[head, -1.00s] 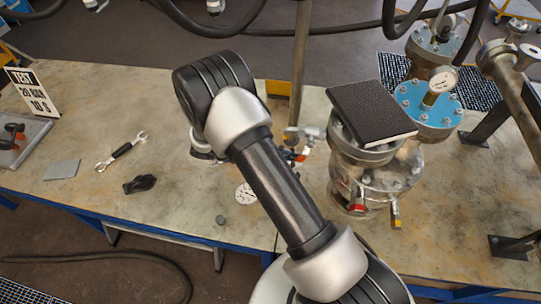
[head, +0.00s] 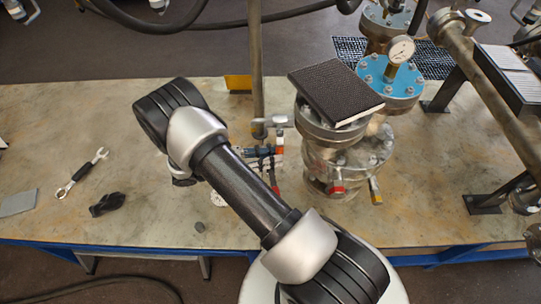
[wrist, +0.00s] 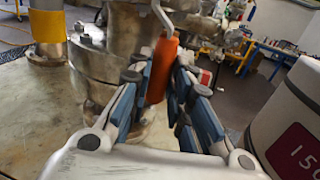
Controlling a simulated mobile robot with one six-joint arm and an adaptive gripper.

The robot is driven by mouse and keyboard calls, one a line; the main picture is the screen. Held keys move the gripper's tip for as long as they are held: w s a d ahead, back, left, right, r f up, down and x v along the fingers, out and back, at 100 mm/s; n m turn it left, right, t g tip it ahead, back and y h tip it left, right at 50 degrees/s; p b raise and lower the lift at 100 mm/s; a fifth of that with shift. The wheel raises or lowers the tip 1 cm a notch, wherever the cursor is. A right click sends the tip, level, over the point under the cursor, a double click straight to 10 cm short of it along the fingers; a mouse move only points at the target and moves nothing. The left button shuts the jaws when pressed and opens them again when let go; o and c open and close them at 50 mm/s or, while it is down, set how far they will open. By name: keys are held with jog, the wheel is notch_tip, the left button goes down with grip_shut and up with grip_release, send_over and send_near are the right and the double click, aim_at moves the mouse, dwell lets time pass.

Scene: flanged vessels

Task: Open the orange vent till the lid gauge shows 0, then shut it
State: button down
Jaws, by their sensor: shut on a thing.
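The orange vent handle (wrist: 162,72) stands upright in the wrist view, with a bent silver stem at its top. My gripper (wrist: 168,88) has its blue-padded fingers on both sides of the handle and is shut on it. In the head view the fingers (head: 258,153) show small beside the arm, next to an orange-red piece of the vent (head: 280,142). The lid gauge (head: 402,49) stands on the blue lid (head: 407,82); its dial is too small to read. My arm hides most of the gripper in the head view.
An upright pipe (head: 255,60) stands near my gripper. A wrench (head: 82,172) and black knob (head: 107,204) lie left on the bench.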

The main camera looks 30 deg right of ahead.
jog(key=c, duration=1.5)
grip_release()
jog(key=shift+o, duration=0.2)
jog(key=v, duration=1.2)
